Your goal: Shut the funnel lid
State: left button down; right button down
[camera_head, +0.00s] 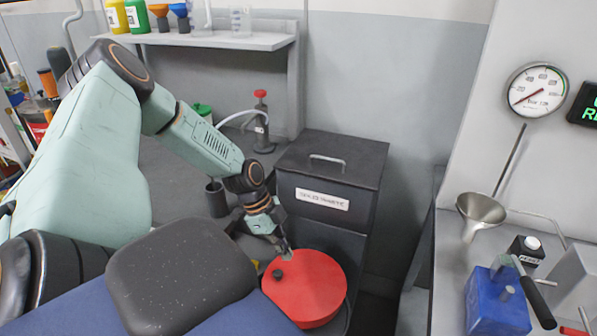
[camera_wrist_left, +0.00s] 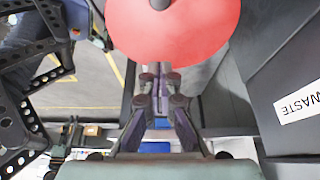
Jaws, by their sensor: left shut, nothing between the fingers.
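The funnel lid (camera_head: 312,280) is a round red disc with a small dark knob near its left edge. It sits low in front of the solid waste bin and looks roughly flat in the head view. What is under it is mostly hidden, so I cannot tell if it is fully seated. My left gripper (camera_head: 286,250) is shut and empty at the lid's far left edge, close to the knob. In the left wrist view the red lid (camera_wrist_left: 175,35) fills the top, just beyond my fingertips (camera_wrist_left: 156,72). Contact is unclear. My right gripper is not in view.
The dark solid waste bin (camera_head: 332,165) stands right behind the lid. A shelf (camera_head: 215,40) with bottles is at the back left.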

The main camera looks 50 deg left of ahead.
aim_at(277, 273)
pick_arm(q)
jog(key=shift+s+a+f+b, duration=0.25)
jog(key=shift+a+f, duration=0.1)
jog(key=shift+f, duration=0.2)
jog(key=shift+s+a+f+b, duration=0.1)
jog(key=shift+a+f+b, duration=0.2)
jog(key=shift+f, duration=0.2)
jog(key=shift+a+f+b, duration=0.35)
jog(key=shift+f, duration=0.4)
jog(key=shift+s+a, duration=0.15)
jog(key=shift+s, duration=0.05)
jog(key=shift+w+f, duration=0.1)
